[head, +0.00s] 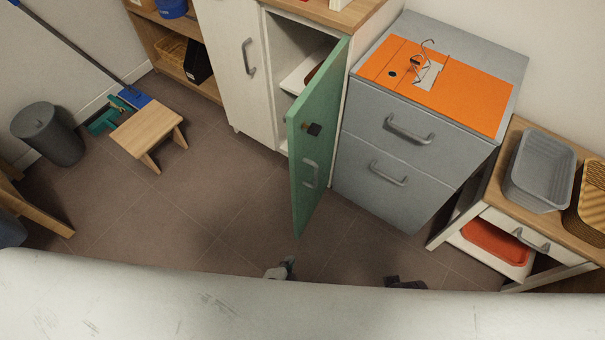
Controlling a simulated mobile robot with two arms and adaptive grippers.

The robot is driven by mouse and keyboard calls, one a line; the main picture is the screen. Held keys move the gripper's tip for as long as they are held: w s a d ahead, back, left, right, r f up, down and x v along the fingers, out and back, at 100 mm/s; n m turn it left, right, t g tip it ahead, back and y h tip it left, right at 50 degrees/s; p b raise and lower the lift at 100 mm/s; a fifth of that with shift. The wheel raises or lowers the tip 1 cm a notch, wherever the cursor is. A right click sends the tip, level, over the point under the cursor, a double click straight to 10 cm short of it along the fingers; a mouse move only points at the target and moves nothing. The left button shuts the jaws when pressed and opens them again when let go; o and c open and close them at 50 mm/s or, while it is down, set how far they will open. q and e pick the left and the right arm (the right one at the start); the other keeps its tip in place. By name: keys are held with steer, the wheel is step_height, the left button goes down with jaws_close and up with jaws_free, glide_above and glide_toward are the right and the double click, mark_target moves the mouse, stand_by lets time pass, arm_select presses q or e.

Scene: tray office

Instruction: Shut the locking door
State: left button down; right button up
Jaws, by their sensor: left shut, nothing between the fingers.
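The locking door (322,130) is green and stands open, swung out toward me from the right edge of a white cabinet (226,50). It has a grey bar handle (310,173) and a dark lock knob (313,129) above it. The cabinet compartment behind it shows a shelf (300,78) with a brown item partly hidden by the door. My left gripper (286,266) is shut and empty, low in front of the door's lower edge and apart from it. My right gripper (405,283) shows only as a small dark part; its fingers are unclear.
A grey drawer unit (372,153) with an orange mat (470,98) stands right of the door. A side table (507,188) holds a grey bin (540,170). A wooden stool (148,128) and a dark waste bin (47,134) stand at left. The floor left of the door is clear.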

arm_select(q)
steer(key=w+d+r+m+t+b, duration=0.3)
steer(key=w+d+r+t+b, duration=0.15)
steer(key=r, duration=0.55)
arm_select(e)
step_height(320, 180, up, 13)
steer(key=w+t+b, duration=0.1)
steer(key=b, duration=0.2)
arm_select(q)
step_height(320, 180, up, 15)
steer(key=m+t+p, duration=0.2)
steer(key=t+p, duration=0.2)
glide_above(301, 160)
steer(key=s, duration=0.4)
steer(key=shift+d+f, duration=0.1)
steer(key=shift+d, duration=0.15)
arm_select(e)
step_height(301, 160, down, 14)
steer(key=shift+a+f+g, duration=0.15)
steer(key=shift+g, duration=0.25)
arm_select(q)
steer(key=shift+h, duration=0.3)
arm_select(e)
steer(key=shift+w, duration=0.1)
